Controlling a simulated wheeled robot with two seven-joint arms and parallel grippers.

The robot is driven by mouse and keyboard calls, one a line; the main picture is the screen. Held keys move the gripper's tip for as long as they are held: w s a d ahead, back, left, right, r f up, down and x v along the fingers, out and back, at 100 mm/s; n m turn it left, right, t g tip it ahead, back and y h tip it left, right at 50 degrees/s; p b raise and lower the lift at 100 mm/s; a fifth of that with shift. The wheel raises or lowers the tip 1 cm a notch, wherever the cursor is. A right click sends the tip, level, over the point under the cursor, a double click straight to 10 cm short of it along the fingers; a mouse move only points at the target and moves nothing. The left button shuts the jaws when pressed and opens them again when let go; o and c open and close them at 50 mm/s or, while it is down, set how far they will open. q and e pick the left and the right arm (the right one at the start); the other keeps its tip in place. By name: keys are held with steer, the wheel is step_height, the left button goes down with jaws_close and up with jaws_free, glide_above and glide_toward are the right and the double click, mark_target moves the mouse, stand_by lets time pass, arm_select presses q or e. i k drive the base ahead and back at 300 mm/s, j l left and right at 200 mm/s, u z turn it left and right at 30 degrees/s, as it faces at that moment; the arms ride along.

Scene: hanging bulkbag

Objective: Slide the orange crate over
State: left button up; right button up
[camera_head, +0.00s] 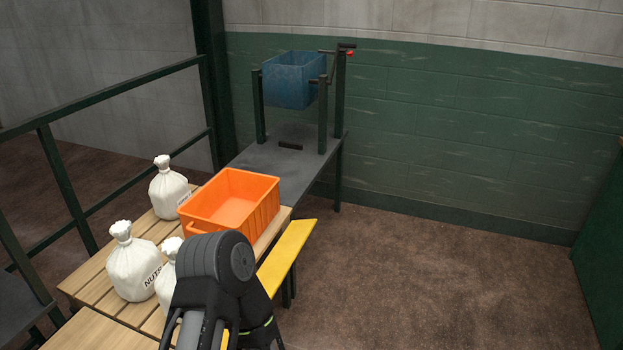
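The orange crate (230,206) is an open plastic box that looks empty inside. It sits at the far right end of the slatted wooden table (93,283), close to the grey metal table behind it. One of my dark arms rises from the bottom edge, just in front of the crate's near side. Its round joint covers part of the view there. I cannot tell whether the arm touches the crate. No gripper fingers show, so neither gripper's opening is visible.
White tied sacks stand on the wooden table: one (168,187) left of the crate, one (132,262) nearer, another partly hidden by my arm. A blue bin (294,80) hangs in a frame above the grey metal table (262,158). A yellow strip (286,256) lies right of the crate. Open floor is right.

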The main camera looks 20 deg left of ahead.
mark_target(247, 202)
steer(key=i+u, duration=0.1)
steer(key=u, duration=1.15)
steer(key=i+l+u, duration=0.1)
steer(key=l+u, duration=1.1)
steer(key=l, duration=0.15)
steer(key=k+l+u, duration=0.1)
steer(key=l, duration=1)
